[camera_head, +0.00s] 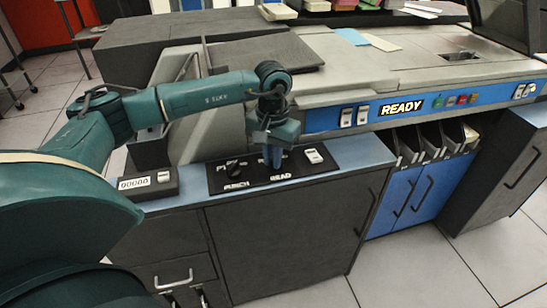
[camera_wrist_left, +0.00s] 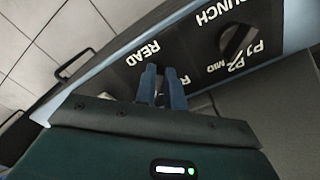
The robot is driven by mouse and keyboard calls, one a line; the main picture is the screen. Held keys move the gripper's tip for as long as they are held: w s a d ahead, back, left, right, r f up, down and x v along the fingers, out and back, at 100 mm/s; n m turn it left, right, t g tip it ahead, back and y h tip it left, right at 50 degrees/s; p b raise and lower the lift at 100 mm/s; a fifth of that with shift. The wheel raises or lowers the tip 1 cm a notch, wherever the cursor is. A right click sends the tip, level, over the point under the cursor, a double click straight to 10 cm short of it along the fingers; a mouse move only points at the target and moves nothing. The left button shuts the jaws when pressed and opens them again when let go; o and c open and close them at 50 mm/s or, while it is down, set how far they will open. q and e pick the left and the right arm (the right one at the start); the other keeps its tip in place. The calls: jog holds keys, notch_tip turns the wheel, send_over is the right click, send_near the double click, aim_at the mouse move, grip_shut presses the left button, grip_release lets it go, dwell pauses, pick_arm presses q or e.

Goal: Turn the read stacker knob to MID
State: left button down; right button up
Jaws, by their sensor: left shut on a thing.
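My left gripper (camera_head: 272,156) points down over the black control panel (camera_head: 222,185), at the READ label. Its fingers hide the read knob in the head view. In the left wrist view the two blue fingers (camera_wrist_left: 160,88) are close together just beside the READ lettering, shut on the read knob, which is mostly hidden. Its setting cannot be read. The punch knob (camera_head: 234,166) is a dark round knob to the left on the panel; in the left wrist view it (camera_wrist_left: 237,41) shows beside the markings P1, P2 and MID. My right gripper is not in view.
A white switch (camera_head: 314,156) sits on the panel right of the gripper. A counter box (camera_head: 148,184) reading several zeros stands left of the panel. The machine's blue strip with the READY light (camera_head: 402,107) is behind, with card stackers (camera_head: 433,140) below it.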

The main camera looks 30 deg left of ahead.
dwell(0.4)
pick_arm(q)
jog(key=c, duration=1.5)
grip_release()
notch_tip(320, 180, up, 13)
jog(key=shift+r+p, duration=0.1)
jog(key=shift+p, duration=0.45)
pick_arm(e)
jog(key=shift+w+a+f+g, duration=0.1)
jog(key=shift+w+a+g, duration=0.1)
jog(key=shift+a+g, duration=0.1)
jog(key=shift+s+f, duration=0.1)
